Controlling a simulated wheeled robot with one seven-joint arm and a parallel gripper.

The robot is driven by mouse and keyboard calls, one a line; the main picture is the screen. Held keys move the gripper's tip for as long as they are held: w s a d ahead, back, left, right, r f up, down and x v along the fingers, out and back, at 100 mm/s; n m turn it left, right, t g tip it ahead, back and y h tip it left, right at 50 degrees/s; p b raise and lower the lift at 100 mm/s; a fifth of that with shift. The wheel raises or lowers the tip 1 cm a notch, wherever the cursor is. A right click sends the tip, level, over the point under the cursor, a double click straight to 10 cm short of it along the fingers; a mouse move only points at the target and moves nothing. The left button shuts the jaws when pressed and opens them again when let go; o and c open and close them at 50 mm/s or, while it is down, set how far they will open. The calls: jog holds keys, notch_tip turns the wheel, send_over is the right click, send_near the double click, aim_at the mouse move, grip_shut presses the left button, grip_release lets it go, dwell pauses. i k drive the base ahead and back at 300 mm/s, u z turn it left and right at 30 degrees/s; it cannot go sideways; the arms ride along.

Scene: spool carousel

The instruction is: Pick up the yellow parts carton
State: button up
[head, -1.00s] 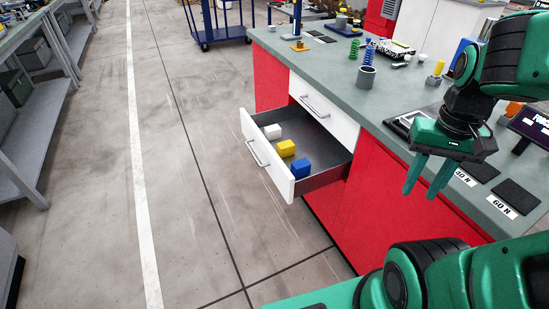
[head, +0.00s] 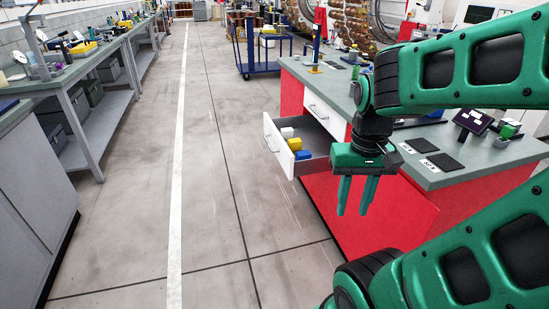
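The yellow parts carton (head: 294,144) lies in the open drawer (head: 284,162) of the red workbench, between a white carton (head: 287,132) and a blue carton (head: 302,155). The drawer's front wall hides the lower part of the cartons. My gripper (head: 355,212) hangs with its green fingers pointing down, to the right of the drawer and nearer to me. The fingers are apart with nothing between them, and touch none of the cartons.
The workbench top (head: 440,170) carries dark pads and a small screen (head: 473,120). A blue cart (head: 262,50) stands beyond the bench. Another bench (head: 100,55) with shelves runs along the left. The floor between is clear.

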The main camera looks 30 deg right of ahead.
aim_at(294, 144)
jog(key=u, duration=0.6)
jog(key=i, duration=1.8)
jog(key=z, duration=0.55)
jog(key=i, duration=1)
jog(key=z, duration=1.1)
jog(key=i, duration=0.45)
jog(key=z, duration=0.2)
